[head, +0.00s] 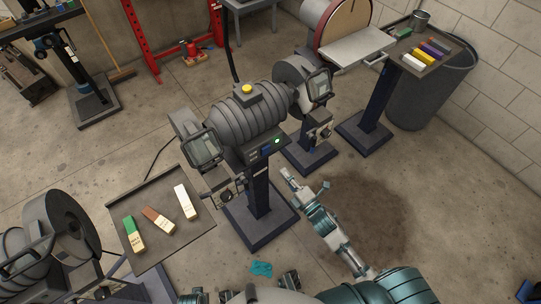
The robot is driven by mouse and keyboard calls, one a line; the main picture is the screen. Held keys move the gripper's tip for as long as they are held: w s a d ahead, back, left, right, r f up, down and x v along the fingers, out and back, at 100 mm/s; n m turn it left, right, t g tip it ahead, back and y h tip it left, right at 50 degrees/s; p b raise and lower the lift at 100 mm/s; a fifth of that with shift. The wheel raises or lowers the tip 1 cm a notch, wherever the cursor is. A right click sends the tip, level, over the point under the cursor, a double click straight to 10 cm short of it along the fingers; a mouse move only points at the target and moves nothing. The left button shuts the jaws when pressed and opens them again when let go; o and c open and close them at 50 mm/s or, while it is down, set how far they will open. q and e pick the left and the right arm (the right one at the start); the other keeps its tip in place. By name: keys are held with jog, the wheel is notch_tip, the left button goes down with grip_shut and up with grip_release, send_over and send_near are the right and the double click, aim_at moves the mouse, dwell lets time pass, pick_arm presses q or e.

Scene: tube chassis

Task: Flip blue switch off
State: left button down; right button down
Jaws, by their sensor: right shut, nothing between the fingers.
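A grey bench grinder (235,118) with a yellow knob on top stands on a dark pedestal in the middle of the head view. Its front panel carries a small blue switch (267,151) and, just right of it, a lit green light (277,140). The switch's exact position is too small to tell. My right gripper (286,173) is shut and empty, in front of the grinder, slightly below and right of the panel in the picture. It looks apart from the switch. My left gripper is not clearly visible.
A tray (150,241) with several coloured bars sits left of the grinder pedestal. A disc sander (338,25) and a second tray with bars stand at the back right beside a grey bin (428,92). Another machine (60,235) is at the lower left.

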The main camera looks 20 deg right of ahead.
aim_at(266, 150)
jog(key=x, duration=0.7)
jog(key=shift+w+a, duration=0.15)
jog(key=shift+w, duration=0.25)
jog(key=shift+w+a+r, duration=0.1)
jog(key=shift+w+a, duration=0.1)
jog(key=shift+w, duration=0.25)
pick_arm(q)
jog(key=shift+w+r, duration=0.2)
jog(key=shift+r, duration=0.35)
pick_arm(e)
jog(key=shift+r, duration=0.1)
jog(key=shift+w+r+g+p, duration=0.2)
jog(key=shift+w+g+p, duration=0.1)
jog(key=shift+p, duration=0.5)
pick_arm(q)
jog(key=f, duration=0.1)
jog(key=s+f, duration=0.1)
jog(key=f, duration=0.2)
jog(key=shift+s+a+f, duration=0.1)
jog(key=shift+s+a, duration=0.05)
jog(key=shift+s, duration=0.1)
pick_arm(e)
jog(key=shift+f, duration=0.15)
